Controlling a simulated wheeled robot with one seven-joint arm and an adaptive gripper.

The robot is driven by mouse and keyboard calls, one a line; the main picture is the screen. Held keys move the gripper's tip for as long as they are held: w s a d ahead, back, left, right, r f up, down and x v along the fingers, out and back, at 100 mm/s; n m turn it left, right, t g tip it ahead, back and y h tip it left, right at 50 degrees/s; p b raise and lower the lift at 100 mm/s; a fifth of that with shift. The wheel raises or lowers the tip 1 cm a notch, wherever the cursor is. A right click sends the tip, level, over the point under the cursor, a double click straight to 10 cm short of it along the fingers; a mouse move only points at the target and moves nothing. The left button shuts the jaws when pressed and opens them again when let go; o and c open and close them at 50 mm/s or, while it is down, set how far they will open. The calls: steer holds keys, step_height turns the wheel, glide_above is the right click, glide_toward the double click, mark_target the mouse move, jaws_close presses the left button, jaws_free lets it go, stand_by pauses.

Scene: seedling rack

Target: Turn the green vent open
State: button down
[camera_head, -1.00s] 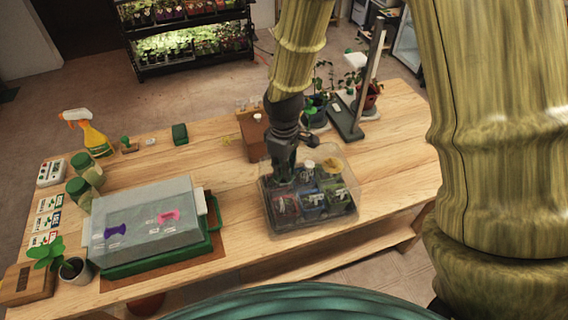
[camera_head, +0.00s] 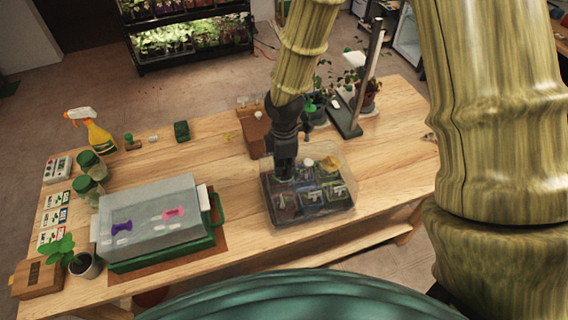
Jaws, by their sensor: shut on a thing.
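I cannot make out a green vent; if it is at my gripper, the fingers hide it. My gripper (camera_head: 286,172) points down at the left back part of a clear-lidded dark tray (camera_head: 318,213) at the middle of the table. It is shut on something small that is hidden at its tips. Several small pots or packs show through the lid, and a yellow piece (camera_head: 331,163) is near its back right. A second clear cover (camera_head: 150,198) on a green tray at the left carries a purple vent (camera_head: 121,228) and a pink vent (camera_head: 174,213).
A brown box (camera_head: 256,132) stands just behind my gripper. A dark stand (camera_head: 347,117) and potted plants are at the back right. A spray bottle (camera_head: 100,138), green-lidded jars (camera_head: 91,163) and a potted seedling (camera_head: 84,265) are at the left. Bare wood lies between the two trays.

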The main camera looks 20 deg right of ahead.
stand_by(0.3)
steer(key=c, duration=1.6)
jaws_free()
steer(key=shift+r, duration=0.1)
step_height(320, 180, up, 12)
